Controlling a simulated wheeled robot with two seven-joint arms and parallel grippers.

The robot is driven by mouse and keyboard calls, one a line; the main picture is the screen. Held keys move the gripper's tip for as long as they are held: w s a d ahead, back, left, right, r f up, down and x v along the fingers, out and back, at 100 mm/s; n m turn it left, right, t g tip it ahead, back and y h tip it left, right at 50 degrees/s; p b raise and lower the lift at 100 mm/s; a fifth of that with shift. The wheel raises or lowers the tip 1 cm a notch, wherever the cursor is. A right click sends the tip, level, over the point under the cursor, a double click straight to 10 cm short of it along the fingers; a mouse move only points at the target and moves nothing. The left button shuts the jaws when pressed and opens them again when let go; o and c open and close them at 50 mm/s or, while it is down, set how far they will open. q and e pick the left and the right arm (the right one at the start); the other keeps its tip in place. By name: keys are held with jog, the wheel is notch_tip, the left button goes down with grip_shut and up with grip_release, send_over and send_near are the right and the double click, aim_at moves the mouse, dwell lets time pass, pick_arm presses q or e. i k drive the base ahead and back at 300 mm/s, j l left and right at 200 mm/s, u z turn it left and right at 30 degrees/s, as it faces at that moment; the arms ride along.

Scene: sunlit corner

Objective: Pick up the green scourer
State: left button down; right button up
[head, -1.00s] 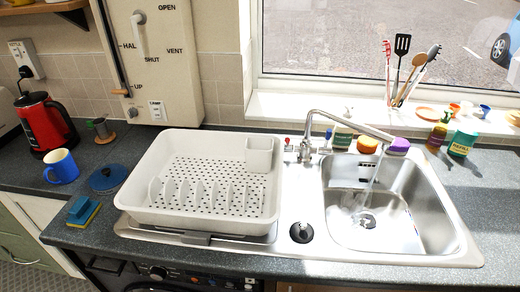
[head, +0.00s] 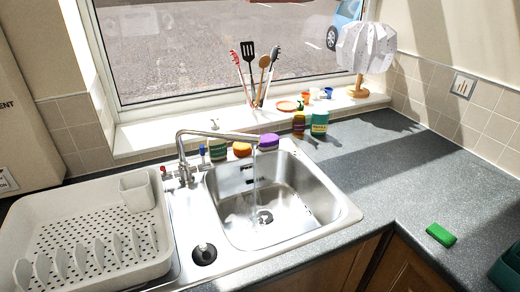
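A small bright green block, which looks like the green scourer (head: 440,234), lies flat on the dark grey worktop (head: 400,165) at the right, near its front edge. Nothing touches it. Neither of my grippers is in view.
The steel sink (head: 282,200) with water running from its tap (head: 222,136) is in the middle. A white dish rack (head: 90,240) is at the left. Bottles (head: 319,124) stand behind the sink. A dark green container (head: 508,268) is cut off at the lower right. The worktop around the green block is clear.

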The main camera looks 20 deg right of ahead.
aim_at(443, 236)
jog(key=z, duration=1.7)
jog(key=l+u, duration=0.45)
jog(key=l, duration=0.25)
